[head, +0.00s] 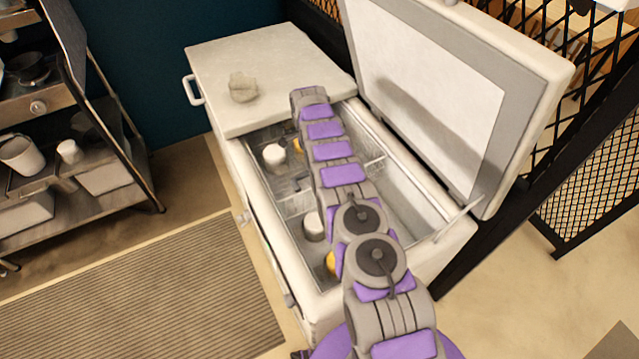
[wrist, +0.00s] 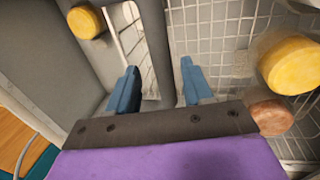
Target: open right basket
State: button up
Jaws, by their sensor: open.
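A white chest freezer (head: 268,210) has its right lid (head: 440,85) raised, and wire baskets show inside. My arm reaches over the open compartment, and my gripper's fingers cannot be made out in the head view. In the wrist view my gripper (wrist: 158,88) is open, with two blue fingers apart and nothing seen between them but grey basket parts. A wire basket (wrist: 215,45) with a white grid is at the right, close to the right finger. Another mesh section (wrist: 133,30) shows at the upper left. Contact with the fingers cannot be told.
White-lidded jars (head: 274,155) stand in the freezer. A crumpled object (head: 242,87) sits on the closed left lid (head: 280,70). A black mesh fence (head: 590,170) is at the right.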

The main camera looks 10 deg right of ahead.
jog(key=shift+a+r, duration=0.1)
jog(key=shift+r, duration=0.85)
jog(key=shift+s+r, duration=0.1)
jog(key=s+r+p, duration=0.1)
jog(key=s+p, duration=0.3)
jog(key=s, duration=1.1)
jog(key=shift+s+r, duration=0.15)
jog(key=shift+s, duration=0.25)
jog(key=shift+a, duration=0.1)
